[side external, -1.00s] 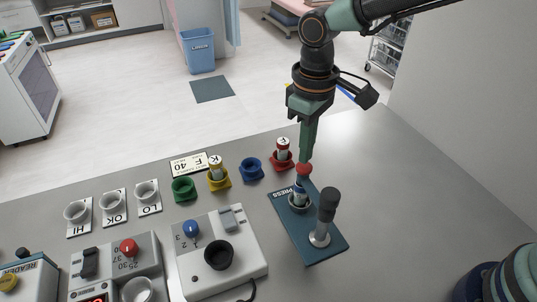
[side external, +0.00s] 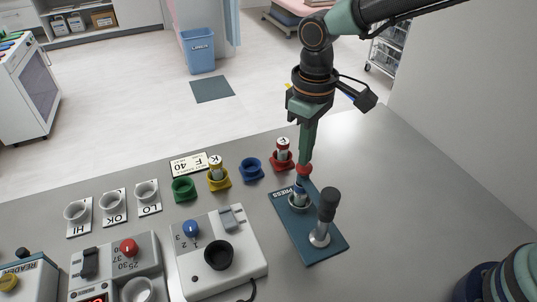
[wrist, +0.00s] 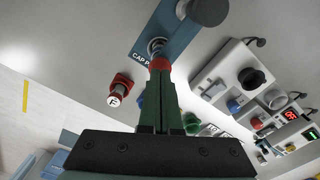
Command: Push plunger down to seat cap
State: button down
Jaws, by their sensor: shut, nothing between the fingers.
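The press is a teal plate (side external: 322,246) on the grey table, also seen in the wrist view (wrist: 178,38). It carries a round holder (side external: 298,207) and a metal post with a black handle (side external: 328,207). My gripper (side external: 305,161) points down above the holder, its fingers shut and empty. A red rounded piece (side external: 303,169) is right at the fingertips, over a blue-and-metal part standing in the holder; it also shows in the wrist view (wrist: 160,65). I cannot tell whether the red piece is a plunger knob or a cap, nor whether the cap is seated.
Left of the press stand a red holder with a vial (side external: 282,155), a blue holder (side external: 251,169), a yellow holder with a vial (side external: 219,180) and a green holder (side external: 183,190). A grey device (side external: 220,262) stands nearer the camera. Table right of the press is clear.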

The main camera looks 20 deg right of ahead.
jog(key=shift+f, duration=0.9)
dwell(0.4)
jog(key=shift+r, duration=4.1)
jog(key=shift+d, duration=0.1)
jog(key=s+d+r+m+t, duration=0.2)
jog(key=s+d+m, duration=0.1)
jog(key=d, duration=0.8)
jog(key=s+d+r+m+t, duration=0.2)
jog(key=s+d, duration=0.3)
jog(key=d, duration=0.6)
jog(key=shift+d+m+t, duration=0.15)
jog(key=shift+m+t, duration=0.35)
jog(key=shift+t, duration=0.3)
jog(key=shift+s, duration=0.1)
